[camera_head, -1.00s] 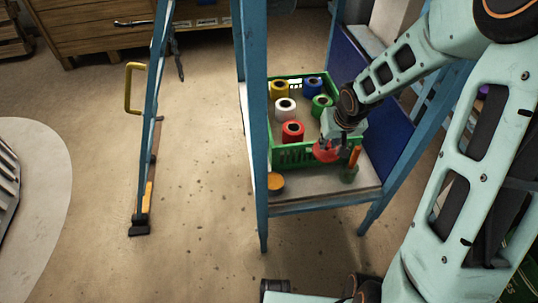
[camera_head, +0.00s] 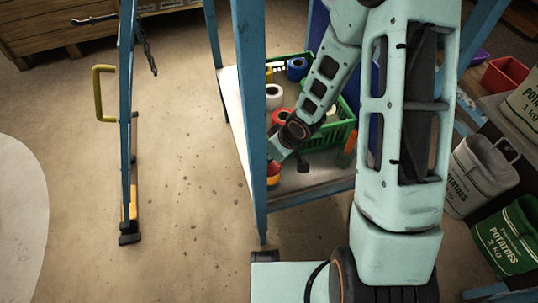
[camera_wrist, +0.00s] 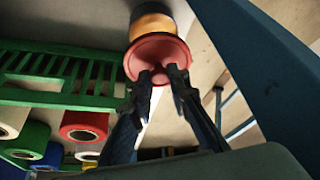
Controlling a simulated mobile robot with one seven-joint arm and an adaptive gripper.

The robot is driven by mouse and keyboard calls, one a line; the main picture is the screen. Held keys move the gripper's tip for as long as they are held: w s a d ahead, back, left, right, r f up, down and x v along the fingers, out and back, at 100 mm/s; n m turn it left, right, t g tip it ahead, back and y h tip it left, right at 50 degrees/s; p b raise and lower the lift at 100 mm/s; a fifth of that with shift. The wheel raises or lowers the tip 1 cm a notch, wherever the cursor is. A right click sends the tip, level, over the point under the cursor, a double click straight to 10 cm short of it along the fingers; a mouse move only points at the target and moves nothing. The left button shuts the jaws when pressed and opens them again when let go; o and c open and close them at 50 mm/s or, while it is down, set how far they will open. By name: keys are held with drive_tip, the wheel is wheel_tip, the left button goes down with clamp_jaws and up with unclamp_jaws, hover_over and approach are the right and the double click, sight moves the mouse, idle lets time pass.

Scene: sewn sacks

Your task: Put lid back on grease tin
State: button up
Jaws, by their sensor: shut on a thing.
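The grease tin (camera_wrist: 152,26) is a short round tin with a yellow-orange side, standing at the front left corner of the shelf. It also shows in the head view (camera_head: 273,182). The lid (camera_wrist: 150,52) is a red disc with a raised middle part. My gripper (camera_wrist: 161,76) is shut on that middle part. The lid is at the tin's top, covering its opening from the wrist camera. In the head view the red lid (camera_head: 273,170) shows directly above the yellow side, partly behind my wrist. I cannot tell whether it is fully seated or slightly raised.
A green crate (camera_head: 328,135) with several coloured tape rolls stands behind on the shelf (camera_head: 318,181). An orange-handled item (camera_head: 347,150) stands at the crate's front right. Blue frame posts (camera_head: 252,110) rise close to the tin's left. Potato sacks (camera_head: 483,175) are at the right.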

sight(273, 166)
drive_tip(key=shift+f+b, duration=2.7)
drive_tip(key=shift+f, duration=0.3)
drive_tip(key=shift+f, duration=0.1)
drive_tip(key=o, duration=0.8)
drive_tip(key=shift+c, duration=0.2)
drive_tip(key=shift+o, duration=0.7)
drive_tip(key=o, duration=0.4)
drive_tip(key=shift+c, duration=0.2)
